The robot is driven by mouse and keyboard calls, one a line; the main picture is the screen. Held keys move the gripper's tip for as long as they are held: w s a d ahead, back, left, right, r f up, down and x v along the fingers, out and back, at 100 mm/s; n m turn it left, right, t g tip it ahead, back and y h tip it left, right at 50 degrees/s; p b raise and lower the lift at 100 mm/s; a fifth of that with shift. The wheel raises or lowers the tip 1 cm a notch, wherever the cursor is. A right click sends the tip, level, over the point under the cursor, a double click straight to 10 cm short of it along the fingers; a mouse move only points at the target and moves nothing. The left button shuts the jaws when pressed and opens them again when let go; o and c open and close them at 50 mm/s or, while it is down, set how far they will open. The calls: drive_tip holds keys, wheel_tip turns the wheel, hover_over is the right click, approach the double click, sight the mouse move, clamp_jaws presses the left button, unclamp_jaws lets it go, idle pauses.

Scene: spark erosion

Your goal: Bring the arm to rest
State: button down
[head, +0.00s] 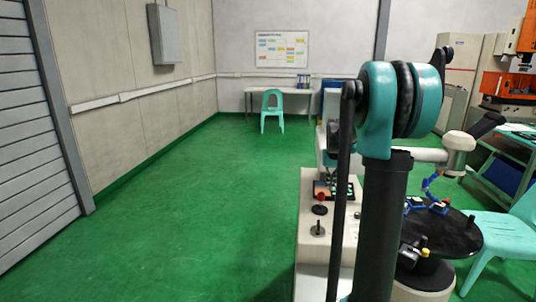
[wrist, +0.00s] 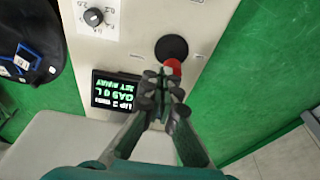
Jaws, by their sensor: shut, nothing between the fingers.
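My gripper (wrist: 163,84) is shut and empty in the wrist view. Its fingertips overlap the lower edge of a red knob (wrist: 173,66) on a black round base (wrist: 171,46); I cannot tell whether they touch it. The knob sits on a beige control panel (wrist: 132,45). In the head view my arm (head: 400,100) stands raised at centre right, with a teal joint on a black upright link. My gripper cannot be made out there. The red knob also shows on the console in the head view (head: 320,196).
The panel carries a dial (wrist: 93,17) and a lit screen (wrist: 117,92). A round black table (head: 460,232) with small items stands right of the console (head: 312,262), near a mint chair (head: 505,235). Green floor (head: 190,215) is clear at left.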

drive_tip(key=s+a+f, duration=0.3)
drive_tip(key=s+f, duration=0.1)
drive_tip(key=s, duration=0.6)
drive_tip(key=s+a+f+n+t, duration=0.1)
drive_tip(key=s+a+f, duration=0.3)
drive_tip(key=s, duration=0.7)
drive_tip(key=s+a+f+n, duration=0.1)
drive_tip(key=s+a+f, duration=0.3)
drive_tip(key=s, duration=0.7)
drive_tip(key=shift+s+a+f+t, duration=0.2)
drive_tip(key=shift+f+t, duration=0.2)
drive_tip(key=shift+f, duration=0.05)
drive_tip(key=shift+w+r, duration=0.1)
drive_tip(key=w+d+r+m+g, duration=0.1)
drive_tip(key=w+d+r, duration=0.4)
drive_tip(key=w, duration=0.7)
drive_tip(key=w+d+r, duration=0.4)
drive_tip(key=w+r, duration=0.2)
drive_tip(key=w, duration=0.6)
drive_tip(key=w+d+r+m+g, duration=0.1)
drive_tip(key=w+d+r, duration=0.4)
drive_tip(key=w, duration=0.6)
drive_tip(key=shift+w+a+f, duration=0.1)
drive_tip(key=shift+a+f, duration=0.05)
drive_tip(key=shift+f, duration=0.8)
drive_tip(key=shift+w+a+f, duration=0.1)
drive_tip(key=shift+a+f, duration=0.1)
drive_tip(key=shift+f, duration=0.8)
drive_tip(key=shift+a+f, duration=0.15)
drive_tip(key=shift+f, duration=0.8)
